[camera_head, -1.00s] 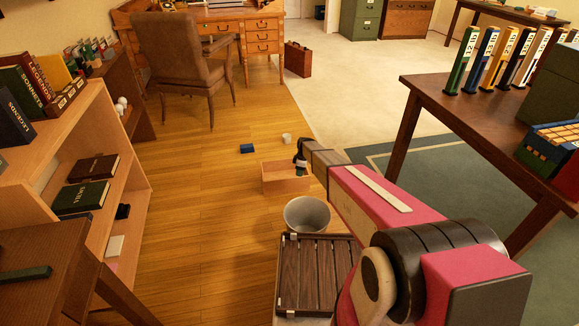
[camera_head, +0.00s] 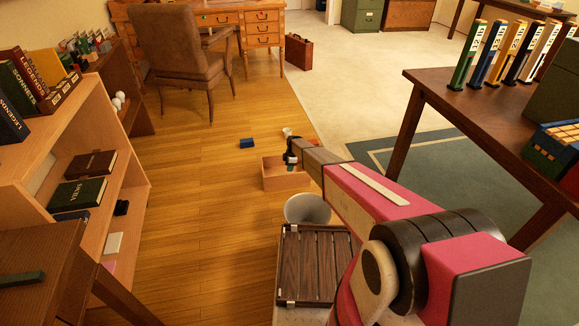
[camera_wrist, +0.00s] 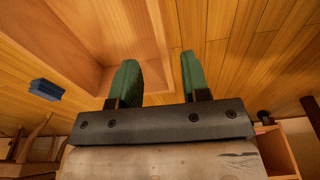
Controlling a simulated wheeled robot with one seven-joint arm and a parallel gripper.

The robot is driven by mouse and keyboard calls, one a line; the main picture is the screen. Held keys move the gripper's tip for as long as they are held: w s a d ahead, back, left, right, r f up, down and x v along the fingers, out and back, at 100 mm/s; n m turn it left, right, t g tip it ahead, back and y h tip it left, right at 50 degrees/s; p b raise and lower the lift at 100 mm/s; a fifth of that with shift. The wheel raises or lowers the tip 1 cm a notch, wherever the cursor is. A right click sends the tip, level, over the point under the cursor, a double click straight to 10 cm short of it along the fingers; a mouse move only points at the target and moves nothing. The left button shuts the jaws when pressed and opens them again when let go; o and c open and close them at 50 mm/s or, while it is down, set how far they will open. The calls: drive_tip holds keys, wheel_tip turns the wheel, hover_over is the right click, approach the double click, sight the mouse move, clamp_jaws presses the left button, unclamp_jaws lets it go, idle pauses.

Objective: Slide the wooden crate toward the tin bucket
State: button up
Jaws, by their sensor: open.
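The wooden crate (camera_head: 284,181) is a light, open box on the plank floor, in the middle of the head view. The tin bucket (camera_head: 307,208), pale grey and open at the top, stands on the near side of the crate, with a small gap showing. My gripper (camera_head: 291,160) is at the crate's far right part, pointing down. In the wrist view the crate (camera_wrist: 90,30) fills the upper left. My green fingertips (camera_wrist: 158,72) are apart, the left one over the crate and the right one over floor beside its wall. Contact cannot be told.
A small blue block (camera_head: 247,143) and a white cup (camera_head: 287,132) lie beyond the crate. A dark slatted panel (camera_head: 315,262) is just in front of the bucket. A bookshelf (camera_head: 140,165) stands left, a dark table (camera_head: 440,90) right. Floor left of the crate is clear.

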hover_over(287, 185)
drive_tip(key=f, duration=1)
drive_tip(key=shift+w, duration=0.3)
clamp_jaws()
idle(0.9)
